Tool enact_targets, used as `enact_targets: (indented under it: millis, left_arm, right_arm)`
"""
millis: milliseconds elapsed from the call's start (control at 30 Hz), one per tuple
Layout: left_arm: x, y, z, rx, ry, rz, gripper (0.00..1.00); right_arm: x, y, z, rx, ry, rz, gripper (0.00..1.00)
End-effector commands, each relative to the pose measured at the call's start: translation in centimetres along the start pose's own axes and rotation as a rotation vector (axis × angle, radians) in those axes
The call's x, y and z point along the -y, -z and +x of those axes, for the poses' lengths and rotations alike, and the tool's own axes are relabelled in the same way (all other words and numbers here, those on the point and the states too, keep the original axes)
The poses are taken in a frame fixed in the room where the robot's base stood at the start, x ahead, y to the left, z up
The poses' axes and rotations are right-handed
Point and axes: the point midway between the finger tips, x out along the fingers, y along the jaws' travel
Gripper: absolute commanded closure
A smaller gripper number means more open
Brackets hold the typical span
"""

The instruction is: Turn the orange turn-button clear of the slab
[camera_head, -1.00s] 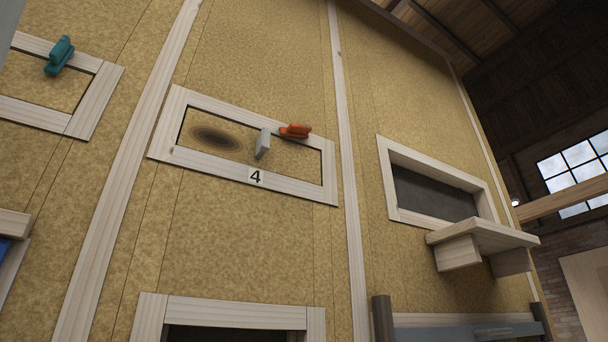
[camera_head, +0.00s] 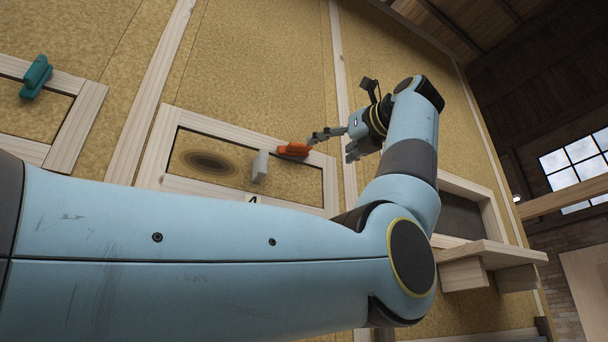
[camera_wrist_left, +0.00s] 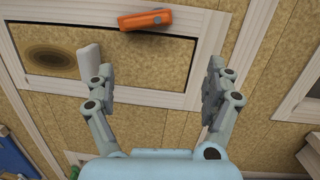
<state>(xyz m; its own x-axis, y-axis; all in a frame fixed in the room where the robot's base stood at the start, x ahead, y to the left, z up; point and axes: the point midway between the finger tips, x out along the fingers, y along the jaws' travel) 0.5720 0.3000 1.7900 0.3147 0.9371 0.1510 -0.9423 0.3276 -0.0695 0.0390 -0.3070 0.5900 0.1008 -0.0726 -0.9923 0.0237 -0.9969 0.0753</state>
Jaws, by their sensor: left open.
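The orange turn-button (camera_head: 293,149) sits on the top rail of the pale wooden frame. Its left end hangs a little over the slab (camera_head: 215,146), a tan panel with a dark oval knot and a pale handle (camera_head: 261,166). My left gripper (camera_head: 336,144) is open and empty, just right of the button in the head view. In the left wrist view the button (camera_wrist_left: 145,19) is at the top, beyond and above the open fingers (camera_wrist_left: 158,84); the slab (camera_wrist_left: 55,58) and handle (camera_wrist_left: 90,62) lie to the left. My right gripper is not in view.
A teal turn-button (camera_head: 36,77) sits on another framed panel at far left. A wooden shelf (camera_head: 480,252) juts out below a framed opening right of my arm. My left arm hides the wall below the slab.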

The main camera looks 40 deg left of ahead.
Motion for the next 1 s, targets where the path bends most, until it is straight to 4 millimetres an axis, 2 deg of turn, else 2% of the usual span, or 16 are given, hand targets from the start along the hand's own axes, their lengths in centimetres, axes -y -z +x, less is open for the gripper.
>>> enact_targets:
  millis: [33,100,200,367,733,867,1000]
  left_arm:
    - [-1.1,-2.4,-0.7,-0.049,0.013,-0.067,0.13]
    - [-2.1,-4.0,-1.5,-0.107,0.031,-0.134,0.13]
    - [-2.8,-5.1,-2.1,-0.152,0.045,-0.18,0.13]
    - [-2.9,-5.0,-0.7,-0.165,0.045,-0.189,0.13]
    - [-2.6,-4.1,6.3,-0.161,0.045,-0.188,0.13]
    - [-2.4,-3.8,7.7,-0.161,0.046,-0.188,0.13]
    - [-2.4,-3.6,8.3,-0.161,0.047,-0.188,0.13]
  right_arm:
    - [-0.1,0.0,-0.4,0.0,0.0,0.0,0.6]
    - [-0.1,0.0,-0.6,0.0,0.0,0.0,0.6]
    - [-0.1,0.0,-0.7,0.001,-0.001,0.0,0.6]
    - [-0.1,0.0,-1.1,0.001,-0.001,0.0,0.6]
    - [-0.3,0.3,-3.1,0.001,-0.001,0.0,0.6]
    - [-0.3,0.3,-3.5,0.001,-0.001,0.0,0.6]
    - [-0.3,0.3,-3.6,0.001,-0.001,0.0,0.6]
